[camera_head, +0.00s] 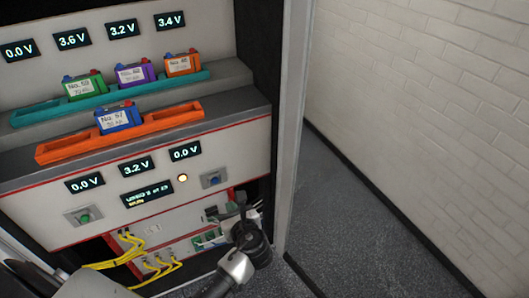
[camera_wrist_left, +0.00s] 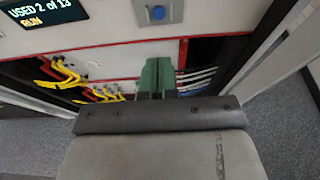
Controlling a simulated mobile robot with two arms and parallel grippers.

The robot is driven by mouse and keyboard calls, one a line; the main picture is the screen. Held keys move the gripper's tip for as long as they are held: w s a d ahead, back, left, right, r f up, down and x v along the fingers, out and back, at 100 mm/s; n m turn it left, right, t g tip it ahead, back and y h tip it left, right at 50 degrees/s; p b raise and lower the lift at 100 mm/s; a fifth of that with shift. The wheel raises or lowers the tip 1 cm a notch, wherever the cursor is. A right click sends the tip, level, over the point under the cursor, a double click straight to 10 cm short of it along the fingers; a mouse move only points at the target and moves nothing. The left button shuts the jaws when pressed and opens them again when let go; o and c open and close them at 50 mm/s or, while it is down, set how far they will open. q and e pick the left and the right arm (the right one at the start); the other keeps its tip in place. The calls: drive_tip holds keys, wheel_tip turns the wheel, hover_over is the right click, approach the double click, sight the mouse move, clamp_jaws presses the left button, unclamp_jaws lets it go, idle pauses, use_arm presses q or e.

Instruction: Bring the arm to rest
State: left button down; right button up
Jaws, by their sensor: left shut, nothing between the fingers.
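My left gripper (camera_head: 208,239) is in front of the lower part of the cabinet, below the blue button (camera_head: 211,180). Its green fingers (camera_wrist_left: 157,75) show in the left wrist view, shut together with nothing between them. My dark wrist joint and grey arm link are behind it at the bottom of the head view. My right gripper is in neither view.
An orange tray (camera_head: 168,121) holds a blue battery (camera_head: 118,117). A teal tray (camera_head: 42,114) behind it carries green, purple and orange batteries. Yellow cables (camera_head: 128,246) hang low on the cabinet front. Open grey floor (camera_head: 365,230) lies to the right, before a white brick wall.

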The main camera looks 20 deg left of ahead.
use_arm(q)
drive_tip(key=s+d+f+n+g+h+p, duration=0.15)
drive_tip(key=s+f+n+h, duration=0.35)
drive_tip(key=f, duration=0.7)
drive_tip(key=s+d+f+n+g+h+p, duration=0.1)
drive_tip(key=s+f+n+g+h, duration=0.15)
drive_tip(key=s+f, duration=0.65)
drive_tip(key=s+f+n+g+h+p, duration=0.1)
drive_tip(key=s+f+n, duration=0.3)
drive_tip(key=s, duration=0.4)
drive_tip(key=s+d+f+n+g+h+p, duration=0.1)
drive_tip(key=s+f+n+g, duration=0.1)
drive_tip(key=s+f+n, duration=0.3)
drive_tip(key=s+f+n+g+h, duration=0.1)
drive_tip(key=s+f+n, duration=0.4)
drive_tip(key=s, duration=0.7)
drive_tip(key=shift+d+n+p, duration=0.3)
drive_tip(key=shift+n+p, duration=0.1)
drive_tip(key=shift+n, duration=0.75)
drive_tip(key=shift+s, duration=0.1)
